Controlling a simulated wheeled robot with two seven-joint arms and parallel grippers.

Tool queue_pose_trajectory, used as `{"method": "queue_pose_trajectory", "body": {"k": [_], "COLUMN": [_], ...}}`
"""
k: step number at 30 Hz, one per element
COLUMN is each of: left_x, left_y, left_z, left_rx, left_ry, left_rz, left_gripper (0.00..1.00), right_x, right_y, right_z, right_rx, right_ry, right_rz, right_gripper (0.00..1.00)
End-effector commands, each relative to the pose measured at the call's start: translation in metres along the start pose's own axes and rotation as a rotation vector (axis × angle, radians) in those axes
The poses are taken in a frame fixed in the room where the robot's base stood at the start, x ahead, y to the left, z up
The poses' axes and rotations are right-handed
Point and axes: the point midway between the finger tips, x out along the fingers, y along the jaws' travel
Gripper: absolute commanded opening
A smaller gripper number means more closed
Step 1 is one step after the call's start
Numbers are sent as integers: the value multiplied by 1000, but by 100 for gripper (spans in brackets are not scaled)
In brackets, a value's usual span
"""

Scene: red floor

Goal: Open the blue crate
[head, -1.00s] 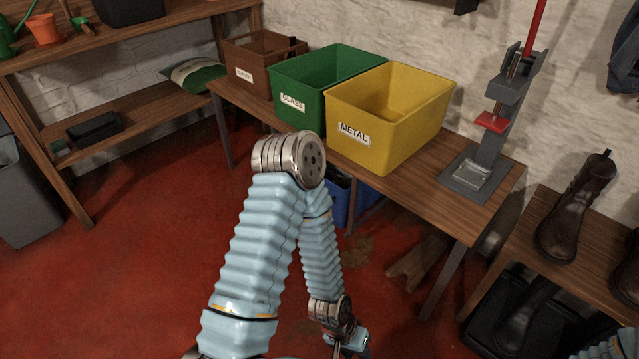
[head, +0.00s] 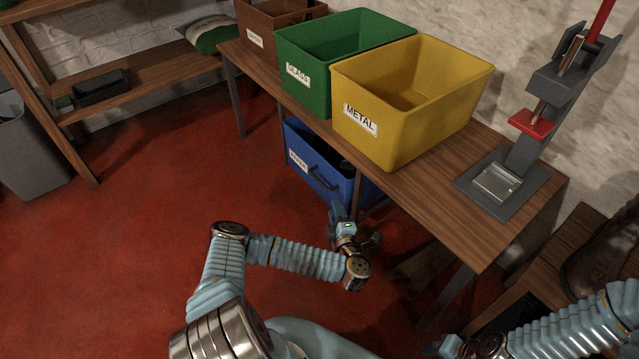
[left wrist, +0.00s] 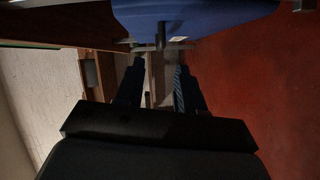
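The blue crate (head: 302,179) stands under the wooden table, with a white label and a dark handle (head: 322,172) on its front. Table and yellow bin hide part of it; its open top shows dark contents. My left gripper (head: 338,208) is just in front of the crate's lower right front. In the left wrist view, the blue crate (left wrist: 215,12) spans the top and my left gripper's (left wrist: 158,68) two fingers point at it, apart with nothing between them. A dark handle piece shows just beyond the tips.
The wooden table (head: 420,180) carries a yellow METAL bin (head: 390,135), a green GLASS bin (head: 310,90), a brown bin (head: 258,42) and a press (head: 510,175).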

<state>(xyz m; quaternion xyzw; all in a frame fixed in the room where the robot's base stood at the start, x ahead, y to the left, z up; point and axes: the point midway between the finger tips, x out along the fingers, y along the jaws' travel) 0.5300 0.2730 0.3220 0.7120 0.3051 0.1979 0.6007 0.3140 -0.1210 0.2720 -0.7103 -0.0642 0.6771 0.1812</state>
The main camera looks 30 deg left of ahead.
Motion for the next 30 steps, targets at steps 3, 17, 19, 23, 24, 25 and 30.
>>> {"method": "queue_pose_trajectory", "body": {"k": [3, 17, 19, 23, 24, 25, 30], "left_x": [8, 89, 103, 124, 129, 132, 140], "left_y": [-5, -4, -4, -4, -4, -4, -4], "left_z": [-11, -16, -16, -17, -17, -17, -18], "left_rx": [-17, -16, -15, -14, -14, -14, -14], "left_ry": [57, 59, 57, 55, 55, 54, 52], "left_rz": [-6, -7, -7, -7, -7, -7, -7], "left_gripper": [38, 38, 38, 38, 38, 38, 38], "right_x": [6, 32, 34, 36, 36, 36, 37], "right_y": [4, 20, 20, 20, 20, 20, 21], "right_z": [-1, -4, -4, -4, -4, -4, -4], "right_rx": [2, 11, 11, 11, 11, 10, 10], "right_ry": [3, 11, 11, 10, 10, 10, 9], "right_rz": [2, 10, 9, 9, 9, 9, 8], "right_gripper": [43, 43, 43, 43, 43, 43, 43]}}
